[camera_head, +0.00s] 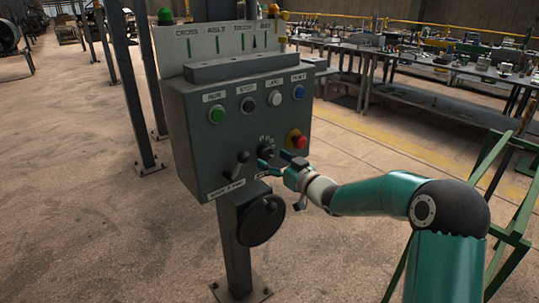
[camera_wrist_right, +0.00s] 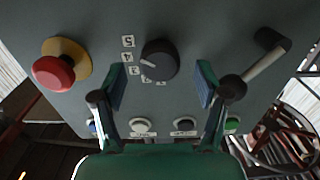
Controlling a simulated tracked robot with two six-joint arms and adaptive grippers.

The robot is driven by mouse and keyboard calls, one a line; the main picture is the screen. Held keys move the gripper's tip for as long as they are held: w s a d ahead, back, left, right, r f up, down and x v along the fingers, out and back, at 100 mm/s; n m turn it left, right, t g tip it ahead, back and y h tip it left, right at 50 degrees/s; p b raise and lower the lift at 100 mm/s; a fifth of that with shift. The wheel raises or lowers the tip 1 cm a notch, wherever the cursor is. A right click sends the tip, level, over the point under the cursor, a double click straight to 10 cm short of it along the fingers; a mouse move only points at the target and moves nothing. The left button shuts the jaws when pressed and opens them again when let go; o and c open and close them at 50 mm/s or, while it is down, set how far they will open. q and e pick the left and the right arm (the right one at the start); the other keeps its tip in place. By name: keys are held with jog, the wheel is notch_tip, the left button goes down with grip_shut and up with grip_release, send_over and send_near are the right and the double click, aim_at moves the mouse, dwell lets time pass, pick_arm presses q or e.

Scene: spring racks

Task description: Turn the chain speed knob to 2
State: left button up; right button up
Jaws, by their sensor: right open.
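The chain speed knob (camera_head: 266,152) is a dark round dial on the front of the grey control box (camera_head: 185,150). In the right wrist view the knob (camera_wrist_right: 160,60) has a pale pointer mark aimed toward the side with the 3 and 4 labels; I cannot tell exactly which number it meets. My right gripper (camera_head: 273,161) is open in front of the knob. In the right wrist view its two fingers (camera_wrist_right: 161,84) stand apart, to either side of the knob, with gaps and no visible contact. My left gripper is not in view.
A red stop button (camera_head: 300,141) sits right of the knob, a lever (camera_head: 236,164) left of it. A row of buttons, including a green one (camera_head: 217,115), is above. A black handwheel (camera_head: 261,220) is below. Workbenches (camera_head: 440,95) stand behind.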

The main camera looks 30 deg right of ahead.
jog(key=shift+w, duration=1.25)
jog(key=c, duration=1.2)
